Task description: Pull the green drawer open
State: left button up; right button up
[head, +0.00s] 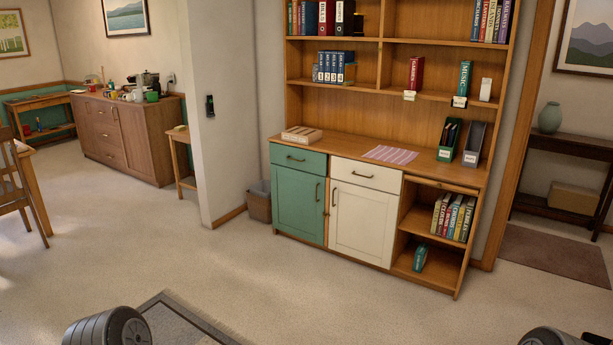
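The green drawer (283,163) is at the top left of the wooden cabinet unit, in the middle of the head view. It looks shut, its front flush with the cabinet. A dark bar handle (295,159) runs across the middle of its front. Below it is a green cupboard door (297,203) with an upright handle, also shut. Neither of my grippers is in view. Only grey rounded parts of my arms show at the bottom left and bottom right edges, far from the drawer.
A cream drawer (366,176) and cream door (356,222) adjoin on the right. A waste bin (259,203) stands at the cabinet's left side, by a wall end (222,130). A grey rug (180,322) lies in front. The carpet (290,290) before the cabinet is clear.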

aim_at(305, 160)
jog(key=i+u, duration=0.2)
jog(key=i, duration=2.4)
jog(key=i+j+z, duration=0.15)
jog(key=i, duration=0.4)
jog(key=i+z, duration=0.2)
jog(key=i, duration=0.3)
jog(key=i+j+z, duration=0.15)
jog(key=i+j, duration=0.15)
jog(key=i, duration=0.25)
jog(key=i+j+z, duration=0.7)
jog(key=i, duration=0.15)
